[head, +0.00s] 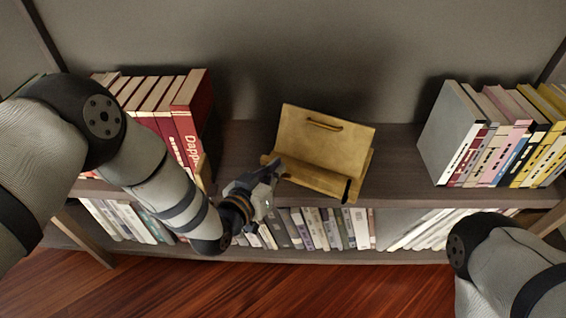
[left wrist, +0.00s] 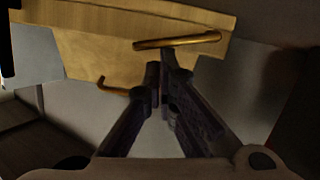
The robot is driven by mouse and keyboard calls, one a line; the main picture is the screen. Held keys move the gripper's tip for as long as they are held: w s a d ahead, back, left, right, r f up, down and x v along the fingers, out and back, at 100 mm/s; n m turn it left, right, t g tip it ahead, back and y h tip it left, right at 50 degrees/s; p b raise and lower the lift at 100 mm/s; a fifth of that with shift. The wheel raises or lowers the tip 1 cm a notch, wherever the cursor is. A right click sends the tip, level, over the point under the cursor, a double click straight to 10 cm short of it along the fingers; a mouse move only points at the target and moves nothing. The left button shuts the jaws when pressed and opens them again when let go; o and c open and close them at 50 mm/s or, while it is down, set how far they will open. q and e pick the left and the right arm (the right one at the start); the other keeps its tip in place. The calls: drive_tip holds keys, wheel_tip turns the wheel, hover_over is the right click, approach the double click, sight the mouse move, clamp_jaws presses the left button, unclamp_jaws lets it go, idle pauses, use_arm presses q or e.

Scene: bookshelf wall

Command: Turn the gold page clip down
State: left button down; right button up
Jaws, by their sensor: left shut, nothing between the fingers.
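A wooden book stand (head: 300,148) stands on the shelf. A gold bar (head: 323,124) lies across its back panel. A black clip (head: 347,190) is at the ledge's right end. My left gripper (head: 279,168) is at the ledge's left end, hiding part of it. In the left wrist view, its shut, empty fingers (left wrist: 161,72) point at the stand (left wrist: 105,45). There, a gold bar (left wrist: 178,41) shows just beyond the fingertips, and a gold hook (left wrist: 112,87) is left of them. I cannot tell which gold piece is the page clip, or whether a finger touches it. My right gripper is out of view.
Red books (head: 185,130) stand left of the stand, behind my left arm. Pink and yellow books (head: 500,140) stand at the right. A lower shelf row (head: 315,230) holds several books. The upper shelf board (head: 395,170) is clear right of the stand.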

use_arm(q)
drive_tip(key=shift+s+d+f+m+y, duration=0.1)
drive_tip(key=shift+f+m+y, duration=0.1)
drive_tip(key=shift+m+y, duration=0.15)
drive_tip(key=shift+d+f, duration=0.1)
drive_tip(key=shift+f, duration=0.1)
drive_tip(key=shift+s+d+f, duration=0.1)
idle(0.4)
drive_tip(key=shift+p, duration=0.3)
